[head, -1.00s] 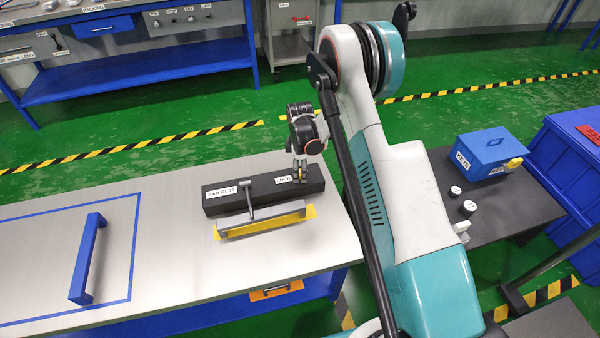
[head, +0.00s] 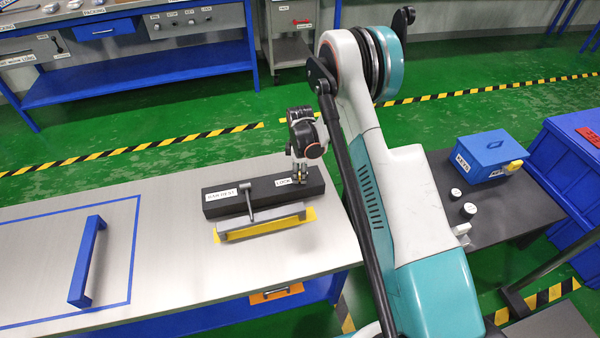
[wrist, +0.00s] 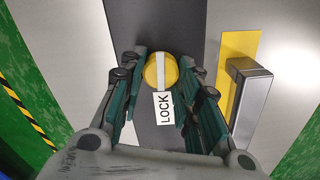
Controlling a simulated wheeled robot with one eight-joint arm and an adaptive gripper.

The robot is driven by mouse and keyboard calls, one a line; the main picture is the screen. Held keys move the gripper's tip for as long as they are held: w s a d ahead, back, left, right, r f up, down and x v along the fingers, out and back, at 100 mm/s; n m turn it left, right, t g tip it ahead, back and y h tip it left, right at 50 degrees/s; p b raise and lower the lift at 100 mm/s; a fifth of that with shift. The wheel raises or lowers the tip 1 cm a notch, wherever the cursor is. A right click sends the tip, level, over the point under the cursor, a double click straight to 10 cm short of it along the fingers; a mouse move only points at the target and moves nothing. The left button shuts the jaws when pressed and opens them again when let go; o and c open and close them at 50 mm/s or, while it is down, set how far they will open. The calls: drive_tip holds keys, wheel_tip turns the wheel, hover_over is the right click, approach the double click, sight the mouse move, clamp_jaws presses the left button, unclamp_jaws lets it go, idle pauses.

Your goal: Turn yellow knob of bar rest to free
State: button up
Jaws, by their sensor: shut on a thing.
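The yellow knob (wrist: 161,71) is round, with a white stripe across its face. It sits on the black bar rest block (head: 268,196), above the LOCK label (wrist: 163,108) in the wrist view. The stripe runs nearly straight up and down in that view, in line with the label. My gripper (wrist: 160,75) is shut on the knob, with one finger on each side of it. In the head view my gripper (head: 300,179) points down at the right end of the block and hides most of the knob.
A grey bar with a lever (head: 251,204) stands in front of the block, beside a yellow strip (head: 258,230). A blue handle (head: 87,262) lies at the left of the table (head: 170,270). The block is close to the table's right edge.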

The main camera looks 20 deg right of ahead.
drive_tip(key=m, duration=0.4)
drive_tip(key=shift+m, duration=0.4)
drive_tip(key=m, duration=0.4)
drive_tip(key=shift+w+d, duration=0.1)
drive_tip(key=m, duration=0.5)
drive_tip(key=shift+d+m, duration=0.1)
drive_tip(key=shift+m, duration=1.6)
drive_tip(key=o, duration=1.1)
wheel_tip(320, 180, up, 12)
